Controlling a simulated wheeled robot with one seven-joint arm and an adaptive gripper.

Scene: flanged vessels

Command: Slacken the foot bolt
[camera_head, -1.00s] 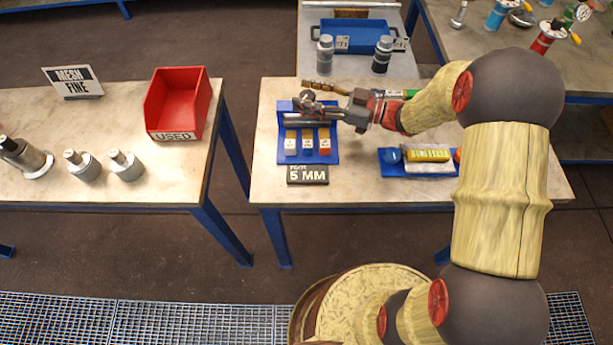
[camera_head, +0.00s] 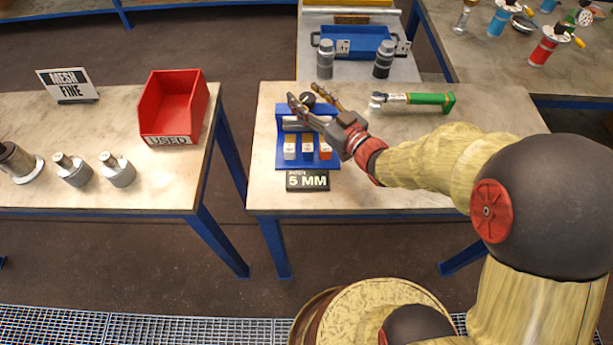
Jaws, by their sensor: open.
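My gripper (camera_head: 306,112) is open over the back of a blue holder (camera_head: 281,157) on the middle table. A dark round part (camera_head: 308,99) and a brown-handled tool (camera_head: 326,96) show right by the fingers. I cannot tell whether the fingers touch either one. A metallic bar (camera_head: 289,125) lies along the holder behind three small blocks with white, blue and orange faces (camera_head: 307,150). A green-handled tool (camera_head: 430,98) lies on the table to the right. I cannot make out a foot bolt. Flanged vessels stand at the back right, a red one (camera_head: 543,50) among them.
A "5 MM" sign (camera_head: 308,181) stands before the holder. The left table has a red "USED" bin (camera_head: 171,112), a "MESH FINE" sign (camera_head: 68,86) and several grey cylindrical parts (camera_head: 117,170).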

